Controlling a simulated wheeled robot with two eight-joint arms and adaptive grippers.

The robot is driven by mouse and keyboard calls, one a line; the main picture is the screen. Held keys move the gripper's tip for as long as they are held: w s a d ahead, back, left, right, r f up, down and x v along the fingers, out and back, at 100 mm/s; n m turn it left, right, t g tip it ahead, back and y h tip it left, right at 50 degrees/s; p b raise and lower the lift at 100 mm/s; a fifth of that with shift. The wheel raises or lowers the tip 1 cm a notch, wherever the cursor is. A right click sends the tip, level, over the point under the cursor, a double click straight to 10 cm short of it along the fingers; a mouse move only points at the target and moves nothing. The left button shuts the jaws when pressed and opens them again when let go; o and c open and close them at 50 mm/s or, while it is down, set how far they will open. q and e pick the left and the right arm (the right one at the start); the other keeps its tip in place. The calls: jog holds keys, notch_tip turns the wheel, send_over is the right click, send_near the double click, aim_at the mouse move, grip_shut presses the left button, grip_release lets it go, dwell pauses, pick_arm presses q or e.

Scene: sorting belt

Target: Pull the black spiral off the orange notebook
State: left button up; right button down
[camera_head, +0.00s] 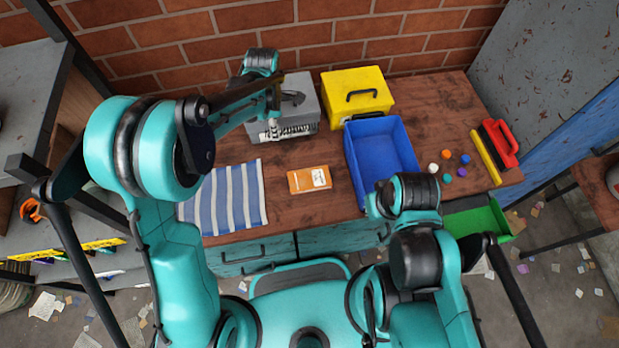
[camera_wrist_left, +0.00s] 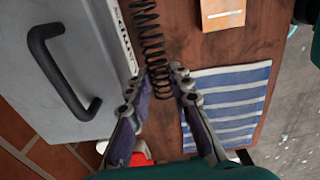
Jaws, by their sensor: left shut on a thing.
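The orange notebook (camera_head: 310,179) lies flat on the brown table, right of the striped cloth; its end also shows at the top of the left wrist view (camera_wrist_left: 222,13). The black spiral (camera_wrist_left: 150,40) is apart from the notebook. My left gripper (camera_head: 272,126) is in front of the grey toolbox, away from the notebook. In the left wrist view its fingertips (camera_wrist_left: 164,78) are shut on the spiral, whose coils stretch out beyond them. In the head view the spiral is hard to tell from the toolbox's white label. My right gripper cannot be seen; only its folded arm shows.
The grey toolbox (camera_head: 305,92) and yellow toolbox (camera_head: 357,82) stand by the brick wall. A blue bin (camera_head: 388,150) stands right of the notebook. The blue-and-white striped cloth (camera_head: 224,196) lies left. Several small balls (camera_head: 447,155) and a red-handled tool (camera_head: 503,147) are at right.

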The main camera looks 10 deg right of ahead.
pick_arm(q)
jog(key=shift+s, duration=0.15)
jog(key=s+r+p, duration=0.1)
jog(key=s, duration=1.5)
jog(key=shift+s+r, duration=0.35)
jog(key=shift+s, duration=0.05)
jog(key=shift+r, duration=0.1)
dwell(0.3)
